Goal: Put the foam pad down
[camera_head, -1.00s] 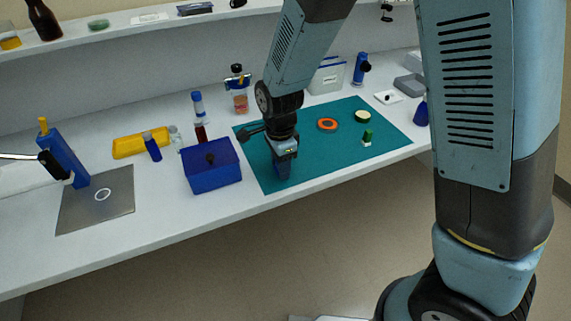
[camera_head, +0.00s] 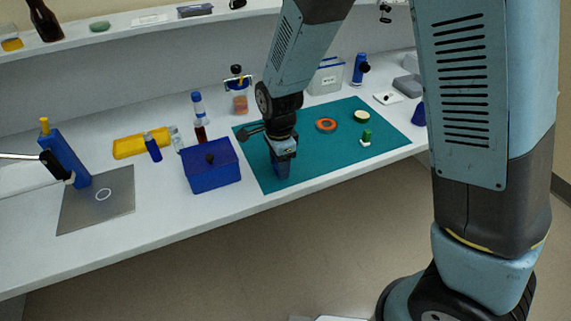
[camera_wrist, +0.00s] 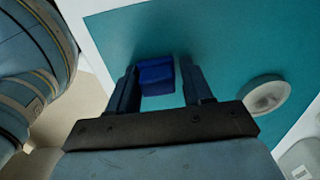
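The foam pad appears to be the small blue block (camera_wrist: 157,78) between my fingertips in the wrist view. My gripper (camera_wrist: 160,85) has a finger on either side of it and looks shut on it. In the head view my gripper (camera_head: 282,165) points down over the front left part of the teal mat (camera_head: 325,165). The blue pad shows low between the fingers there, close to the mat. I cannot tell whether its underside touches the mat.
On the mat are an orange ring (camera_head: 326,125), a pale round piece (camera_head: 361,116) and a small green-topped item (camera_head: 366,138). A blue box (camera_head: 212,172) stands just left of the mat. The bench's front edge is close. Mat right of my gripper is clear.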

